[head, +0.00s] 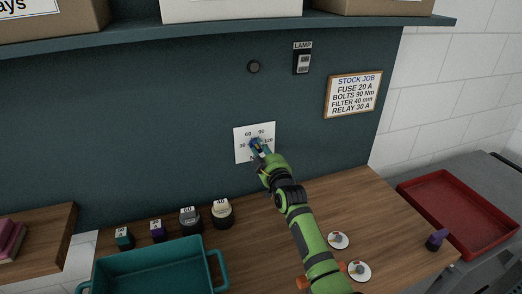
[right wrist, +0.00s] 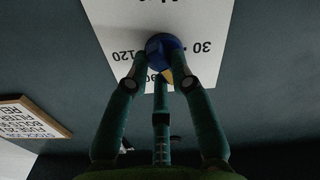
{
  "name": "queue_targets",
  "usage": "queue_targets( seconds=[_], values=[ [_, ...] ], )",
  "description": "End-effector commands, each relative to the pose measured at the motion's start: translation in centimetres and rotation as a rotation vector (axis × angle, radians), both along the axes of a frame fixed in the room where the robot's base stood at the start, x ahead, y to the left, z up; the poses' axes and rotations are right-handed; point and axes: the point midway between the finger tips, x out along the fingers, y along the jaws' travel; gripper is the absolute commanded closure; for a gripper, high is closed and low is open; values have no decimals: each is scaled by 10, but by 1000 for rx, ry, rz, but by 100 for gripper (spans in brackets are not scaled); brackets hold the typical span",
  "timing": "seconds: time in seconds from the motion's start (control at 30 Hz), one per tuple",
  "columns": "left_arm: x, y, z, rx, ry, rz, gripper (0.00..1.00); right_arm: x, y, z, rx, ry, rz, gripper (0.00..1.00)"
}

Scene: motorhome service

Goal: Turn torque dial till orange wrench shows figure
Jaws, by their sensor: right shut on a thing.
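The torque dial is a blue knob (head: 256,144) on a white plate (head: 240,151) on the dark wall, with 30, 60, 90 and 120 around it. My right gripper (head: 259,149) is shut on the knob; its fingers also close on the blue knob (right wrist: 160,43) in the right wrist view. A yellow-orange mark (right wrist: 168,76) shows beside the 90, partly hidden by the fingers; its exact reading is unclear. Orange pieces (head: 302,282) show beside my right forearm over the bench; I cannot tell whether they are the wrench. My left gripper is out of view.
A card (head: 354,94) reads BOLTS 90 Nm among other lines. A lamp switch (head: 302,62) is above. A red tray (head: 465,205) is at right.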

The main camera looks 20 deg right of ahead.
Motion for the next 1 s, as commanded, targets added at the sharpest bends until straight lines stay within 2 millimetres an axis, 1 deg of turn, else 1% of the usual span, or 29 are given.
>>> queue_targets(
  seconds=[0.6, 0.8, 1.0],
  values=[
    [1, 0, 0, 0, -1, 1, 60, 0, 0, -2, 585, 18, 0, 100],
    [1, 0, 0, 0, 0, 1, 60, 0, 0, -3, 747, 24, 1, 100],
    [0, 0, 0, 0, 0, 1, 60, 0, 0, -3, 866, 28, 1, 100]
  ],
)
